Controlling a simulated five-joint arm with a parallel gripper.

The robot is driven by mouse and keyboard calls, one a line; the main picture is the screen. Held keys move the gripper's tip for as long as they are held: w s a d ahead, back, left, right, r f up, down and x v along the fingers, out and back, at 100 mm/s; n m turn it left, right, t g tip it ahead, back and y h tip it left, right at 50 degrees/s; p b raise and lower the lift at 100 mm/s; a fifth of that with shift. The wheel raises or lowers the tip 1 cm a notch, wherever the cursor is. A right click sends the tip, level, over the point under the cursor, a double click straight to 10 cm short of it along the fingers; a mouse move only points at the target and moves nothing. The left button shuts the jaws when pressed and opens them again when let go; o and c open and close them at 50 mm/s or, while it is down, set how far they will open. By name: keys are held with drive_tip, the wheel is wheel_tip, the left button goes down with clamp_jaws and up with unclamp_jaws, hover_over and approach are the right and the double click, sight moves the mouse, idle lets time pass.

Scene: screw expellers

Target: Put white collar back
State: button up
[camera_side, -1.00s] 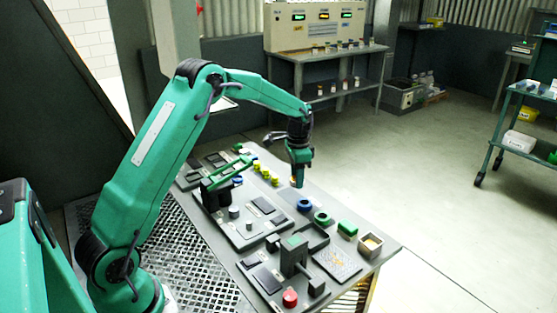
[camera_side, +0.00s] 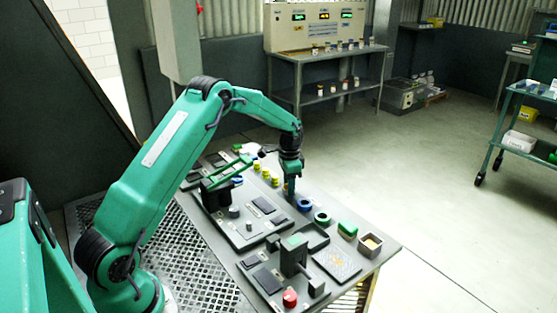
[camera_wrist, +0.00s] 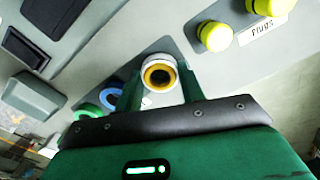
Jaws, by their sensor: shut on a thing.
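The white collar (camera_wrist: 146,64), a white ring with a yellow-orange ring inside it, sits between the fingers of my gripper (camera_wrist: 160,88) in the wrist view. The gripper is shut on it. In the side view my gripper (camera_side: 291,192) points down at the table, just behind the blue ring. The collar is too small and covered to make out there. I cannot tell whether it touches the table.
A blue ring (camera_side: 304,205) and a green ring (camera_side: 322,217) stand close in front of the gripper. Several yellow plugs (camera_side: 265,174) lie behind it. A green block (camera_side: 347,229), a small open box (camera_side: 370,247) and a red knob (camera_side: 290,297) are nearer the front.

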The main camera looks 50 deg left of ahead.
drive_tip(key=shift+f, duration=0.35)
drive_tip(key=shift+f, duration=0.1)
drive_tip(key=o, duration=1.1)
wheel_tip(320, 180, up, 12)
drive_tip(key=shift+r, duration=0.2)
idle(0.5)
